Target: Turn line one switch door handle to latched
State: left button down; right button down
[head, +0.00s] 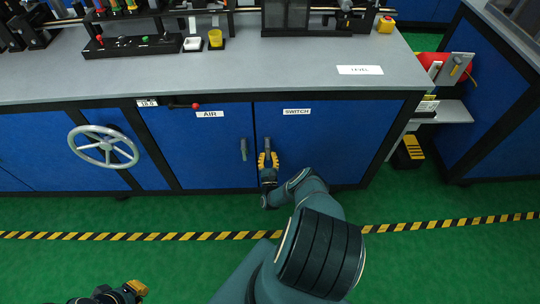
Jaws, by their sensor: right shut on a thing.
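The switch door (340,145) is a blue cabinet panel under the grey bench, with a white SWITCH label (296,111) near its top. My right gripper (267,158) has yellow fingertips and is shut on the switch door handle near the door's left edge. The door looks closed. My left gripper (137,288) is at the bottom left, low over the green floor and far from the door. Only part of it shows, and its opening is unclear.
The AIR door (190,145) with its upright grey handle (244,149) is just left. A grey handwheel (103,147) sticks out further left. A yellow-black floor stripe (420,226) runs before the bench. A yellow-black step (410,152) stands at the right.

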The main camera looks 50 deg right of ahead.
jog(key=shift+w+r+m+h, duration=0.1)
jog(key=shift+w+m+h, duration=0.05)
jog(key=shift+m+h, duration=0.3)
jog(key=c, duration=0.9)
grip_release()
jog(key=shift+c, duration=0.2)
jog(key=shift+a+g, duration=0.15)
jog(key=shift+g, duration=0.15)
jog(key=v, duration=0.7)
jog(key=shift+s, duration=0.2)
jog(key=shift+w+a, duration=0.1)
